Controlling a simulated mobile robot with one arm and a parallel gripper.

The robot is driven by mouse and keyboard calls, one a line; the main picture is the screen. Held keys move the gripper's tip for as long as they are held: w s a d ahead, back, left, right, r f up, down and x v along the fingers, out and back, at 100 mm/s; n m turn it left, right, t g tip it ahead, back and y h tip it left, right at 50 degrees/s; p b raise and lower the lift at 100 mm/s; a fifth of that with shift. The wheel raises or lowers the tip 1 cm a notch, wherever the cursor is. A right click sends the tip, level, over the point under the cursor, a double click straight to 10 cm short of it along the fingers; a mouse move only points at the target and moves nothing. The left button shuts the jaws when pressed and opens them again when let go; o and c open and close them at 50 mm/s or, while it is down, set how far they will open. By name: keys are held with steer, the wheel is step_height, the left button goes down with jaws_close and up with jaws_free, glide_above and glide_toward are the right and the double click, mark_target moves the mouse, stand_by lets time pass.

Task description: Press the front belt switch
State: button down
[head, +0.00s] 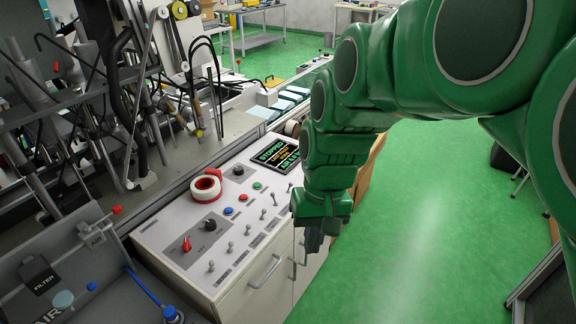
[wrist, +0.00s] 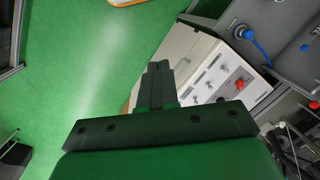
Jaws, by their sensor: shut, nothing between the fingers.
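The control panel (head: 165,231) is a pale sloping top on a white cabinet. A row of small metal toggle switches runs along its front edge, including a near one (head: 211,266) and a farther one (head: 262,214). Their labels are too small to read, so I cannot tell which is the front belt switch. My gripper (head: 314,240) points down beyond the panel's right edge, in front of the cabinet and apart from the switches. In the wrist view its dark fingers (wrist: 158,68) are together and empty, with part of the panel (wrist: 205,88) behind them.
Blue (head: 228,211), red (head: 243,197) and green (head: 257,185) buttons sit behind the switches. A screen (head: 277,153) reads STOPPED. A cabinet handle (head: 265,272) sticks out below. The green floor (head: 430,230) at right is clear.

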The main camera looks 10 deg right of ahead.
mark_target(290, 186)
steer(key=w+d+f+m+t+y, duration=0.1)
steer(key=w+f, duration=0.1)
steer(key=w, duration=0.9)
steer(key=w+d+f+m+t+y, duration=0.1)
steer(key=w+d+f, duration=0.1)
steer(key=w, duration=0.9)
steer(key=w+d+f+m+t, duration=0.1)
steer(key=w+d+f+m, duration=0.1)
steer(key=w+d+f, duration=0.3)
steer(key=w+d+f+m, duration=0.1)
steer(key=w+d+f, duration=0.5)
steer(key=w, duration=0.5)
steer(key=shift+w+d+f+m+t+y, duration=0.3)
steer(key=shift+w+d+m+t, duration=0.1)
steer(key=shift+d, duration=0.15)
steer(key=shift+f, duration=0.1)
steer(key=w+a+f, duration=0.1)
steer(key=a+f, duration=0.1)
steer(key=f, duration=0.1)
steer(key=w+a+f, duration=0.1)
steer(key=a+f, duration=0.1)
steer(key=w+a+f, duration=0.1)
steer(key=w+f, duration=0.1)
steer(key=f, duration=0.1)
steer(key=shift+a+f, duration=0.3)
steer(key=shift+a, duration=0.1)
steer(key=shift+w+a+r, duration=0.15)
steer(key=shift+w+a, duration=0.15)
steer(key=shift+a, duration=0.15)
